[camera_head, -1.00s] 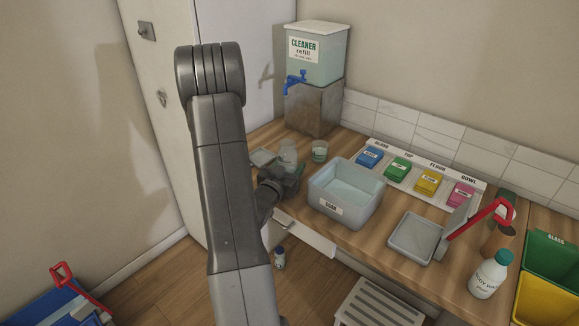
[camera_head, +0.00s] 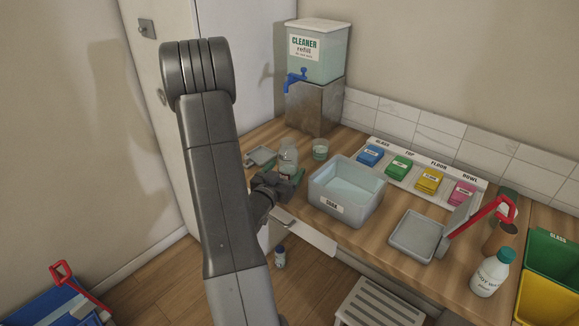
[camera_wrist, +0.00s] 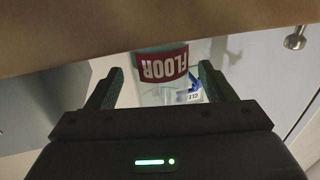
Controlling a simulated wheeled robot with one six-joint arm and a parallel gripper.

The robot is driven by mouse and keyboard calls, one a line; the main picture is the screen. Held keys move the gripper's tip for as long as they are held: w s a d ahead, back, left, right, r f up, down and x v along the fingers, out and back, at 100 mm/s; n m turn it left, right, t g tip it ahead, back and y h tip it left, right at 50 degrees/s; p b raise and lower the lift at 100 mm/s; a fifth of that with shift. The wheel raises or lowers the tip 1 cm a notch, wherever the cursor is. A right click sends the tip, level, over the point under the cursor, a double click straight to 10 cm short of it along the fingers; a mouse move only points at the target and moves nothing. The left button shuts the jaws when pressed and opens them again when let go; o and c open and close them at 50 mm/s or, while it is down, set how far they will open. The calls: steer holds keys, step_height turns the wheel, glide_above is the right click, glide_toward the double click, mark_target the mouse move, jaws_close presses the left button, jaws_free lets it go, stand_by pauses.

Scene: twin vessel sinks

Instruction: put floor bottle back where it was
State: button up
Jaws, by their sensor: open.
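The floor bottle (camera_wrist: 163,78) is clear, with a red FLOOR label that reads upside down in the wrist view. It shows between the two fingers of my gripper (camera_wrist: 160,72), which are open with a gap on each side. In the head view the bottle (camera_head: 288,155) stands upright on the left part of the wooden counter, its lower part partly hidden by my gripper (camera_head: 287,180). A blue tap and part of a label show behind the bottle in the wrist view.
A clear cup (camera_head: 320,149) and a small grey tray (camera_head: 262,157) are near the bottle. The soak tub (camera_head: 335,208) is to the right. The cleaner dispenser (camera_head: 317,60) stands behind.

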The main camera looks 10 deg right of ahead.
steer(key=b+v, duration=0.1)
steer(key=v, duration=0.7)
steer(key=shift+s, duration=0.15)
